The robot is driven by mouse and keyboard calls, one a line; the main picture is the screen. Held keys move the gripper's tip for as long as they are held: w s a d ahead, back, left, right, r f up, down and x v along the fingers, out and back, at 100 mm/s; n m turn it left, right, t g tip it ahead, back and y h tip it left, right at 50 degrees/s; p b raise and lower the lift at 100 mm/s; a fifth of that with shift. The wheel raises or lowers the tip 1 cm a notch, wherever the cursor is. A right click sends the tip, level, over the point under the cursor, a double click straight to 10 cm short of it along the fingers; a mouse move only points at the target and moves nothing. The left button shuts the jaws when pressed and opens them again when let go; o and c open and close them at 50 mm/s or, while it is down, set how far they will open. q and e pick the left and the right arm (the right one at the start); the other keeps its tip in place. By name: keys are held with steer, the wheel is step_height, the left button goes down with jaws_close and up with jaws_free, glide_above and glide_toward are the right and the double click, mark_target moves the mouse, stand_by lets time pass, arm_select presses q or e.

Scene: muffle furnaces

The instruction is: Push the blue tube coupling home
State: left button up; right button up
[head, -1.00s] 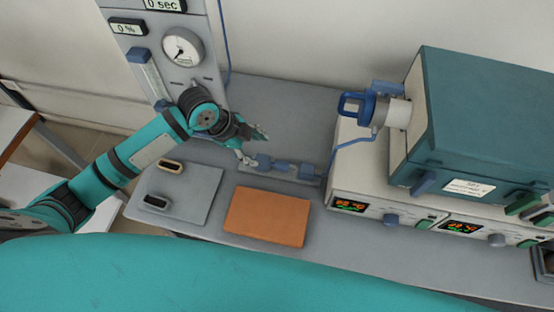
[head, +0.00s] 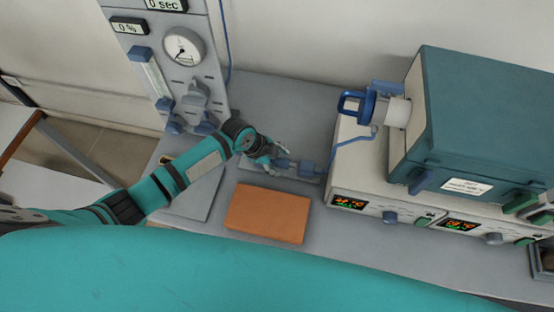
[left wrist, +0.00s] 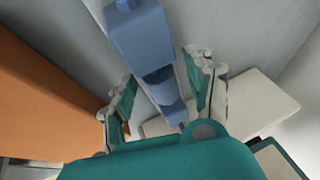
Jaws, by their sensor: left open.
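The blue tube coupling lies in line on a narrow grey plate on the bench. In the head view its right block (head: 308,169) is clear, and its left part (head: 284,164) is partly hidden by my left gripper (head: 275,154). In the left wrist view the larger blue block (left wrist: 141,38) is at the top, with a blue round piece (left wrist: 158,88) below it. My left gripper (left wrist: 160,95) is open, with one finger on each side of the round piece. I see gaps there and cannot tell of any contact. My right gripper is not in view.
An orange block (head: 267,215) lies in front of the coupling. A grey mat (head: 195,195) is partly under my left arm. A teal furnace (head: 470,120) on its control base stands at the right. A gauge panel (head: 165,65) stands behind at the left.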

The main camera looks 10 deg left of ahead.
mark_target(288, 163)
arm_select(q)
jaws_close()
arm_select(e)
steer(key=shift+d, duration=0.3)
arm_select(q)
steer(key=shift+d, duration=0.1)
steer(key=shift+s+d, duration=0.15)
steer(key=shift+d, duration=1.55)
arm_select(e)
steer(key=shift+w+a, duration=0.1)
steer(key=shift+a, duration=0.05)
arm_select(q)
jaws_free()
steer(key=shift+d, duration=0.1)
